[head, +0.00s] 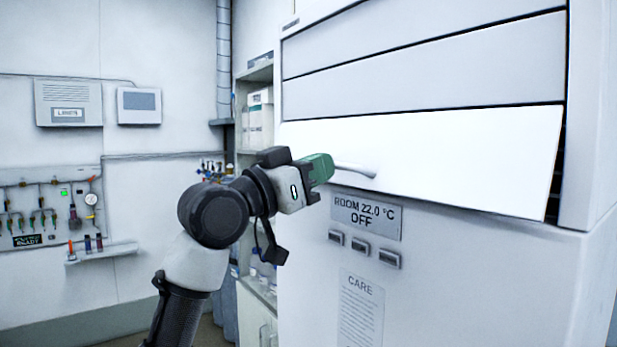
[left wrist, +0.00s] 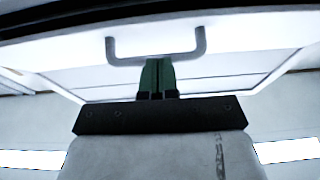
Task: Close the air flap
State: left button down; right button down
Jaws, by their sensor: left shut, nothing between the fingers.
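The air flap (head: 450,150) is the lowest and brightest of the stacked white panels on the tall white cabinet. A dark gap shows at its right edge, and it stands tilted out from the cabinet front. Its bar handle (head: 356,171) is near the lower left; the handle also shows in the left wrist view (left wrist: 155,60). My left gripper (head: 322,168) has green fingers, is shut and empty, and is at the handle's left end in the head view. In the left wrist view its fingertips (left wrist: 157,62) meet the handle's bar in the picture; I cannot tell whether they touch. My right gripper is not in view.
Below the flap are a display plate (head: 366,215) reading "ROOM 22.0 °C OFF", three buttons (head: 361,246) and a care label (head: 360,308). Shelves with bottles and boxes (head: 260,115) stand left of the cabinet. A gas panel (head: 50,215) is on the far left wall.

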aim_at(346, 174)
pick_arm(q)
jog(key=shift+w+d+f+t+h+b, duration=0.3)
jog(key=shift+w+d+f+h+b, duration=0.15)
jog(key=shift+d+f+b, duration=0.2)
jog(key=shift+w+d+f+t+h+b, duration=0.3)
jog(key=shift+w+d+f+h+b, duration=0.1)
jog(key=shift+d+f+b, duration=0.2)
